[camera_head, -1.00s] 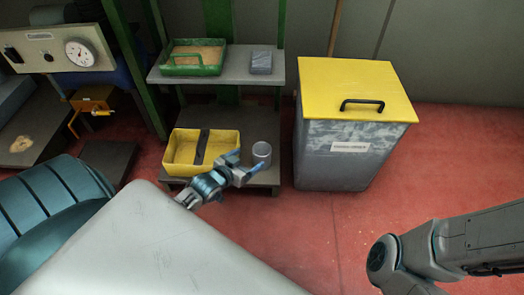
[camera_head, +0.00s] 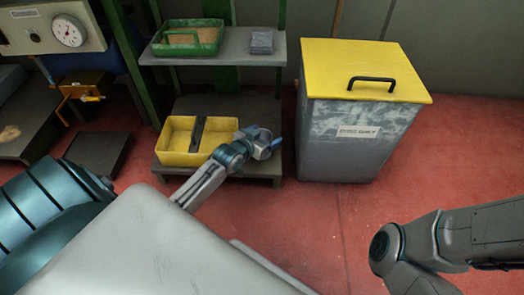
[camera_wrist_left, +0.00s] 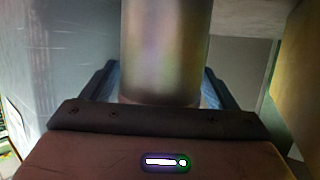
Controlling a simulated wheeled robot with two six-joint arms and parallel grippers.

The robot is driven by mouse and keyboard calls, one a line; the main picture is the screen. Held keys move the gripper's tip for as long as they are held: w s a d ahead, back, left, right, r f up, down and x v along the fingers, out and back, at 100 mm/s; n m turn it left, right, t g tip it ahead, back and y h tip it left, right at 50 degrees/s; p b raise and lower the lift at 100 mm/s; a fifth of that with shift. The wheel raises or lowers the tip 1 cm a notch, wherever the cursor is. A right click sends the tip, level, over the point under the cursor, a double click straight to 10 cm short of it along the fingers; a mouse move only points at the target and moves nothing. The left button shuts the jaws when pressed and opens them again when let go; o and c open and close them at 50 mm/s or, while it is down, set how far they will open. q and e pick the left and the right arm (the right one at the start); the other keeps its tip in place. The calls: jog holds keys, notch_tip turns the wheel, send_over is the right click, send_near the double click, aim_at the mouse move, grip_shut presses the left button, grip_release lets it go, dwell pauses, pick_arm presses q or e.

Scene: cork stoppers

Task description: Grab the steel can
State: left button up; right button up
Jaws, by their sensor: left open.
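The steel can (camera_wrist_left: 165,50) stands upright in the left wrist view, close in front of the palm. My left gripper (camera_wrist_left: 157,88) is open, with one blue finger on each side of the can. I cannot tell whether either finger touches it. In the head view my left gripper (camera_head: 268,146) reaches over the right end of the lower shelf (camera_head: 262,172) and hides most of the can. My right arm shows at the lower right of the head view, but its gripper is out of view.
A yellow divided tray (camera_head: 178,160) sits left of my gripper on the lower shelf. A green tray (camera_head: 205,50) and a grey block (camera_head: 261,43) are on the upper shelf (camera_head: 235,60). A grey bin with a yellow lid (camera_head: 340,135) stands to the right.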

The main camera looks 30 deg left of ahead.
pick_arm(q)
jog(key=shift+w, duration=0.15)
jog(key=c, duration=1.1)
